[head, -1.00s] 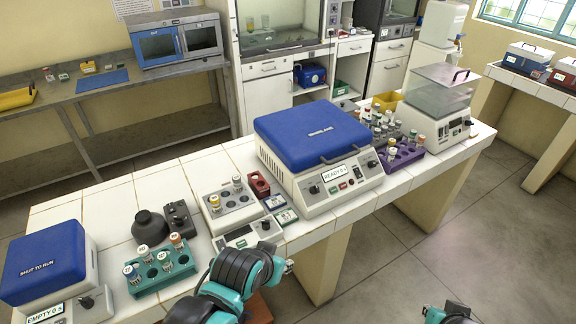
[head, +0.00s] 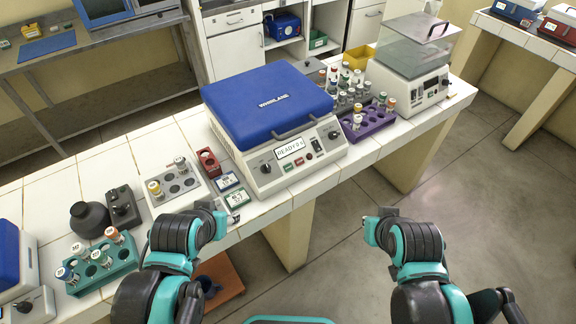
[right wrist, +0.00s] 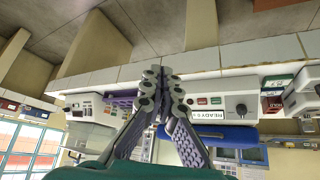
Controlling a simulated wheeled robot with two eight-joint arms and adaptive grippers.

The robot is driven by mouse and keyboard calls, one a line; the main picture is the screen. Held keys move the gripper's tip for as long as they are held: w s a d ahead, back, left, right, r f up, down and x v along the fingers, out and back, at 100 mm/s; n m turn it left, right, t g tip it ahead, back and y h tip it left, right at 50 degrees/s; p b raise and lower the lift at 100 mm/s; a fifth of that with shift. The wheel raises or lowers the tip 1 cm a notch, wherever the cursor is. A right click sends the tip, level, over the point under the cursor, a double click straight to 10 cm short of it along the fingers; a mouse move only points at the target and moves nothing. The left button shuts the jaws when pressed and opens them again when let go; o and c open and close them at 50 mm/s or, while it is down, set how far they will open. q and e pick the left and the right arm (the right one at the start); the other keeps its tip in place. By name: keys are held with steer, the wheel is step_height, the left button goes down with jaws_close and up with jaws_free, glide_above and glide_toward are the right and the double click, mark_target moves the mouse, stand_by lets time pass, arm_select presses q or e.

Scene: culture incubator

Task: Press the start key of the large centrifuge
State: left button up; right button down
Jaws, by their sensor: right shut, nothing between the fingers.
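The large centrifuge (head: 280,120) stands mid-bench in the head view, its blue lid (head: 268,98) down and its display (head: 290,149) reading READY. Small green and red keys (head: 293,164) sit under the display; I cannot read their labels. The right wrist view shows the panel upside down, with its display (right wrist: 210,115) and keys (right wrist: 203,101). My right gripper (right wrist: 157,75) is shut and empty, apart from the panel; in the head view it (head: 377,218) is over the floor, right of and nearer than the centrifuge. My left gripper (head: 222,214) is near the bench's front edge, its fingers unclear.
A green tube rack (head: 100,262), a grey block with vials (head: 172,188) and small boxes (head: 232,190) stand left of the centrifuge. A purple rack (head: 368,122) and a clear-covered device (head: 410,75) stand to its right. The floor (head: 450,190) before the bench is open.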

mark_target(288, 167)
steer(key=w+a+r+m+t+h+p, duration=0.1)
steer(key=w+a+m+h+p, duration=0.4)
steer(key=w+a, duration=1)
steer(key=a+m+p, duration=0.1)
steer(key=m+p, duration=0.2)
steer(key=shift+w+a+r+m+p, duration=0.15)
steer(key=shift+w+r+m+p, duration=0.15)
steer(key=shift+p, duration=0.1)
steer(key=shift+w+a+f+b, duration=0.55)
steer(key=shift+w+f+b, duration=0.3)
steer(key=shift+f, duration=0.3)
steer(key=shift+w+a+f+b, duration=0.55)
steer(key=shift+w+f+b, duration=0.15)
steer(key=shift+f+b, duration=0.35)
steer(key=shift+w+a+f+b, duration=0.55)
steer(key=shift+w+f+b, duration=0.25)
steer(key=shift+f, duration=0.45)
steer(key=shift+w+a+f+b, duration=0.2)
steer(key=shift+f+b, duration=0.1)
steer(key=shift+b, duration=0.05)
